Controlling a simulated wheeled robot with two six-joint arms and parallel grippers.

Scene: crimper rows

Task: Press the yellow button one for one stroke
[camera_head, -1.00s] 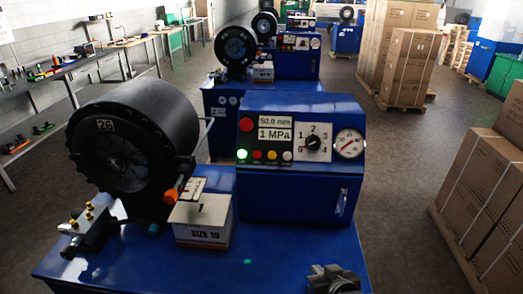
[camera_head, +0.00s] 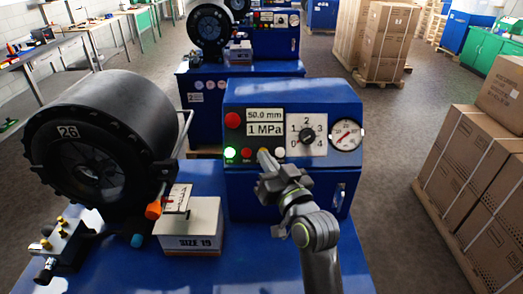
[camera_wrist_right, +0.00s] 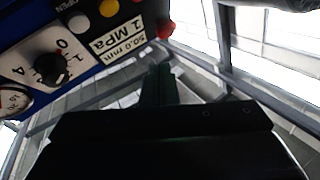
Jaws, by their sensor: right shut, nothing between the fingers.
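The yellow button (camera_wrist_right: 108,8) shows at the top edge of the right wrist view, between a white button (camera_wrist_right: 78,22) and a red one. In the head view it is mostly hidden behind the tip of my right gripper (camera_head: 265,159). That gripper is shut and empty, its tip in front of the button row on the blue crimper's control box (camera_head: 290,92). I cannot tell whether the tip touches the button. In the right wrist view its dark fingers (camera_wrist_right: 160,85) point up toward the panel. My left gripper is not in view.
The panel has a lit green button (camera_head: 230,153), a red emergency button (camera_head: 233,120), a display reading 50.0 mm and 1 MPa (camera_head: 264,122), a dial (camera_head: 307,134) and a gauge (camera_head: 346,134). The black crimping head (camera_head: 100,140) and SIZE 19 box (camera_head: 190,226) stand left.

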